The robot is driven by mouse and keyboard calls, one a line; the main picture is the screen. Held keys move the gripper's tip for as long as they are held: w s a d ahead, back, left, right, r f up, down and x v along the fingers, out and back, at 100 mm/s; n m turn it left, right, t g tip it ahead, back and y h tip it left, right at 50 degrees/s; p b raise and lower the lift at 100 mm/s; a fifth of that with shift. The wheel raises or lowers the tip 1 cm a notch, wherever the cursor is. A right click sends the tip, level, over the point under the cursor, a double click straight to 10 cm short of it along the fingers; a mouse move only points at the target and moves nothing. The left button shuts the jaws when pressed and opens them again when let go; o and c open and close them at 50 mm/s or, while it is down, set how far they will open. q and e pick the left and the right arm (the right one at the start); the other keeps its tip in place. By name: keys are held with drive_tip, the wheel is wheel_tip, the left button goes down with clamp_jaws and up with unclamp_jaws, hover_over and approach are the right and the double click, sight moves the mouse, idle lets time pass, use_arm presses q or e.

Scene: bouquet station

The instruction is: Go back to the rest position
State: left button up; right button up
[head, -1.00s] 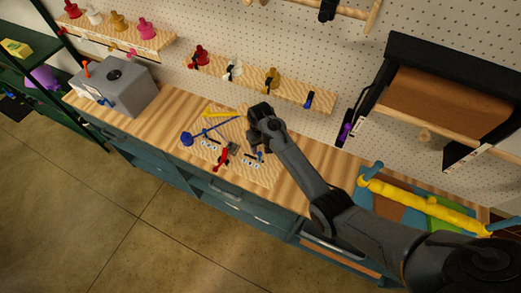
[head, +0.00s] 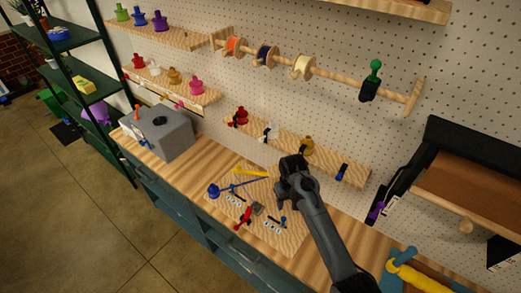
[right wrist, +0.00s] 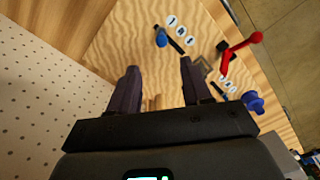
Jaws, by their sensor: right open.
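My right gripper (head: 290,168) is above the back right part of a light wooden board (head: 287,240) on the workbench. In the right wrist view its two dark fingers (right wrist: 160,70) are apart, with nothing seen between them. On the board lie a blue-headed item with a long thin stem (head: 213,190), a red tool (head: 243,217) and a yellow strip (head: 250,170). The red tool also shows in the right wrist view (right wrist: 238,50). My left gripper is not in view.
A grey box (head: 170,135) stands at the bench's left end. A pegboard wall (head: 400,120) carries a low shelf (head: 345,165) behind the gripper and a spool rod (head: 330,78) above. A black-framed wooden unit (head: 465,185) and yellow roll (head: 425,278) are at right.

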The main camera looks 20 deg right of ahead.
drive_tip(key=s+f+g, duration=0.1)
drive_tip(key=s+f, duration=0.3)
drive_tip(key=s, duration=0.1)
drive_tip(key=s+f+g+p, duration=0.1)
drive_tip(key=s+f, duration=0.3)
drive_tip(key=s, duration=0.2)
drive_tip(key=s+f+g+p, duration=0.1)
drive_tip(key=s+f, duration=0.3)
drive_tip(key=s, duration=0.2)
drive_tip(key=shift+d+h, duration=0.25)
drive_tip(key=shift+h, duration=0.05)
drive_tip(key=s+a+r+n+t+p, duration=0.1)
drive_tip(key=s+a+r+p, duration=0.15)
drive_tip(key=s, duration=0.65)
drive_tip(key=s+a+r+n+p, duration=0.1)
drive_tip(key=s+r, duration=0.2)
drive_tip(key=s, duration=0.6)
drive_tip(key=w+a+r+t, duration=0.2)
drive_tip(key=r, duration=0.5)
drive_tip(key=w+a+r+n+t, duration=0.1)
drive_tip(key=a+r+t, duration=0.1)
drive_tip(key=r, duration=0.5)
drive_tip(key=shift+w+a+r+t+y+p, duration=0.3)
drive_tip(key=shift+w+t+y, duration=0.1)
drive_tip(key=shift+t, duration=0.4)
